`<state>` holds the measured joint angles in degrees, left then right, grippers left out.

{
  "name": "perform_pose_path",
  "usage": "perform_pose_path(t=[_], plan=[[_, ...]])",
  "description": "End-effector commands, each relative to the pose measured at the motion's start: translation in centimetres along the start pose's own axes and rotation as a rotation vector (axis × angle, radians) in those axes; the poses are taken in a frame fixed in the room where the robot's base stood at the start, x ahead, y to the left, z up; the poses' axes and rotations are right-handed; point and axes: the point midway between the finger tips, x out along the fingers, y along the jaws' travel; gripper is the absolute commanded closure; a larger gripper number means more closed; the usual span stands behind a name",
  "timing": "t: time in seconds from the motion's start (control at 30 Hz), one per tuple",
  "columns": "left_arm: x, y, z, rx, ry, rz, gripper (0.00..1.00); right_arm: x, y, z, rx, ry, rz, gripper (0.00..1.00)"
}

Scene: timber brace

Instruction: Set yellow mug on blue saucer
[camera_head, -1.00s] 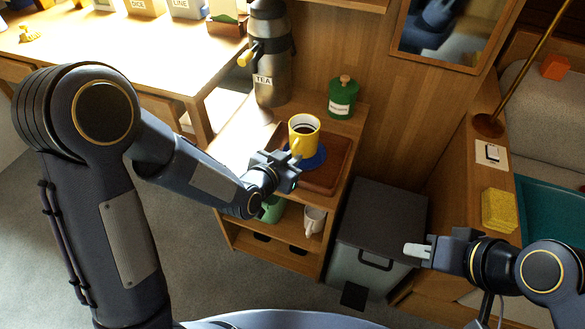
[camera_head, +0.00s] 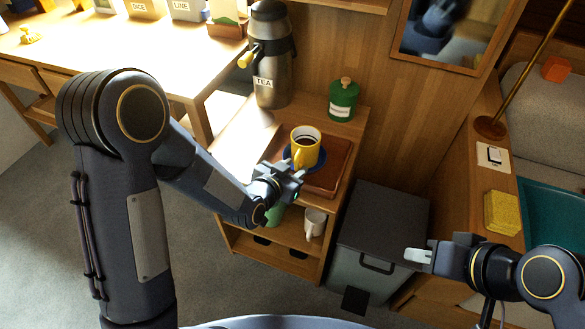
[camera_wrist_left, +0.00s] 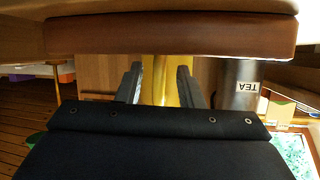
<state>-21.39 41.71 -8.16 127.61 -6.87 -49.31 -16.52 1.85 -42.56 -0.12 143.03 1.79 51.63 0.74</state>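The yellow mug (camera_head: 306,150), with dark liquid inside, stands upright on the blue saucer (camera_head: 320,160). The saucer's rim shows around the mug's base, on a brown tray (camera_head: 325,181) on top of the small wooden cabinet. My left gripper (camera_head: 283,176) is just in front of the mug, near its handle. In the left wrist view its two fingers (camera_wrist_left: 160,82) are apart, with part of the yellow mug (camera_wrist_left: 173,70) showing between and beyond them. My right gripper (camera_head: 418,255) is far to the right, away from the mug; its finger gap is not clear.
A tea flask (camera_head: 271,65) and a green canister (camera_head: 343,100) stand behind the tray. A white mug (camera_head: 315,222) and a green one (camera_head: 274,213) are on the shelf below. A dark grey bin (camera_head: 382,228) stands right of the cabinet. A yellow sponge (camera_head: 502,213) lies at right.

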Motion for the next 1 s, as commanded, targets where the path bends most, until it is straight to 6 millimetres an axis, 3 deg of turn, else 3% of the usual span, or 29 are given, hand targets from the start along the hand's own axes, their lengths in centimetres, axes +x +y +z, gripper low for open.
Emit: perform_pose_path(t=[0.17,0.5,0.7,1.0], plan=[[-0.9,-0.1,-0.1,0.0,0.001,-0.001,0.66,-0.1,0.0,0.0,0.0,0.0,0.0,0.75],[-7.8,-0.1,-0.2,-0.001,0.003,-0.002,0.66,-0.5,-0.2,-0.3,0.0,0.0,0.0,0.75],[-10.9,-0.1,-0.1,0.0,0.002,-0.002,0.66,-0.7,-0.3,-0.4,0.0,0.0,0.0,0.75],[-12.1,-0.1,-0.1,-0.002,-0.001,-0.002,0.66,-0.8,-0.3,-0.4,0.0,0.0,0.0,0.75]])
